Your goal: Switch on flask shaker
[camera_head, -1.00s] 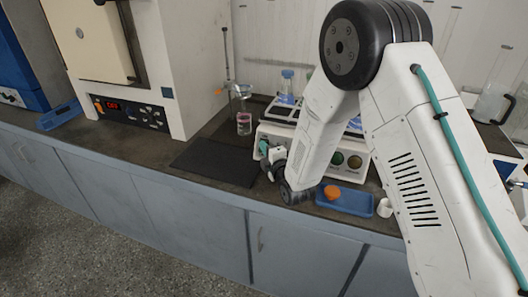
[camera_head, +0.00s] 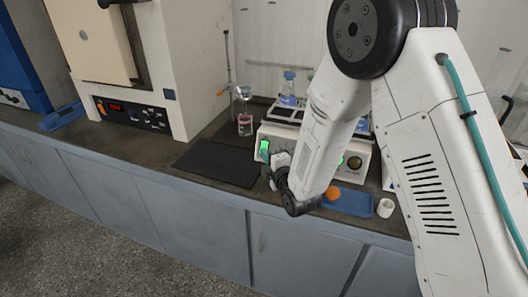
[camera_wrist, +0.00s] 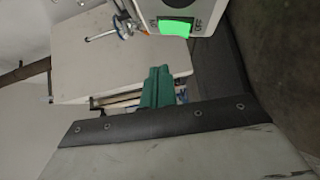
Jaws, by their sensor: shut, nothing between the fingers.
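The flask shaker (camera_head: 310,143) is a pale box on the bench with flasks on top, partly hidden behind my arm. Its switch (camera_head: 264,146) at the left end of the front panel glows bright green. The lit switch also shows at the top of the wrist view (camera_wrist: 175,28), with OFF lettering beside it. My gripper (camera_wrist: 158,72) has green fingers, shut and empty, and a gap shows between them and the switch. In the head view my gripper (camera_head: 263,157) is just in front of and below the switch. A round green lamp on the panel also glows, partly hidden by my arm.
A dark mat (camera_head: 215,163) lies left of the shaker. A blue tray (camera_head: 352,202) with an orange item (camera_head: 332,193) and a small white cup (camera_head: 385,208) are near the bench's front edge. A large white oven-like unit (camera_head: 185,65) stands at left.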

